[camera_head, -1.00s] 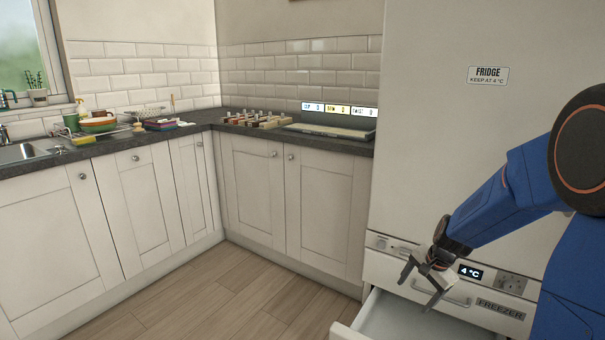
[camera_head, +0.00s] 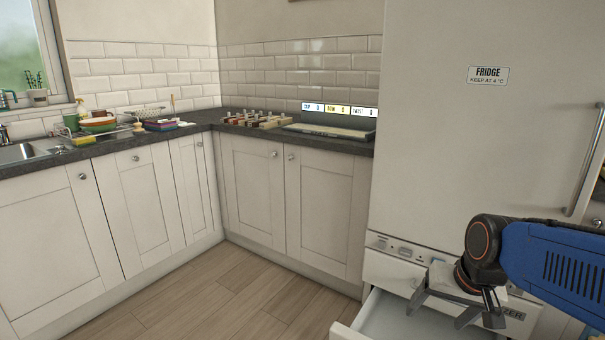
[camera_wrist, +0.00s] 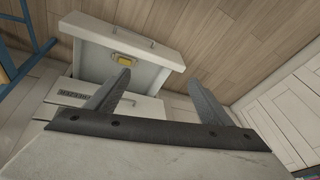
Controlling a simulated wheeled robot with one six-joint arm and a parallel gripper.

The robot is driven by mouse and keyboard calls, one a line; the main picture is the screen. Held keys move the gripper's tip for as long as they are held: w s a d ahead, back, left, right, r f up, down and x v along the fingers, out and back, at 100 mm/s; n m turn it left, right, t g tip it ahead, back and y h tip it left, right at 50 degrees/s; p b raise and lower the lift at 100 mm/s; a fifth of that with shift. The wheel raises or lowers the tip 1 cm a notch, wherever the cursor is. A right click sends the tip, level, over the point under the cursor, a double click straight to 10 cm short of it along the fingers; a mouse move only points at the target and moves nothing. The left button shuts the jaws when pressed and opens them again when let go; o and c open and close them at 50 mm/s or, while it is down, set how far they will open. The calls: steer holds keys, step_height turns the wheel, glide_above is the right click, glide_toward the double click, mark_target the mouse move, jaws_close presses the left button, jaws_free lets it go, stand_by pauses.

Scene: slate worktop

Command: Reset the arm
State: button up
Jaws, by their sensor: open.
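My gripper (camera_head: 440,314) is in front of the freezer panel at the lower right of the head view, over the open freezer drawer (camera_head: 372,318). Its two fingers are spread and nothing shows between them. In the wrist view, my gripper (camera_wrist: 158,82) has its fingers apart, with the drawer (camera_wrist: 118,32) beyond them. My blue arm comes in from the right and hides part of the freezer label.
A small yellow item (camera_wrist: 124,58) shows at the drawer in the wrist view. The fridge door (camera_head: 430,150) stands behind my arm. The worktop (camera_head: 205,128) holds dishes (camera_head: 98,125), a rack of blocks (camera_head: 262,120) and a display (camera_head: 340,108). The wooden floor (camera_head: 220,295) is clear.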

steer(key=s+r+n, duration=0.1)
steer(key=s+n, duration=0.2)
steer(key=s, duration=0.7)
steer(key=shift+d+r+t+h, duration=0.15)
steer(key=shift+t+h, duration=0.25)
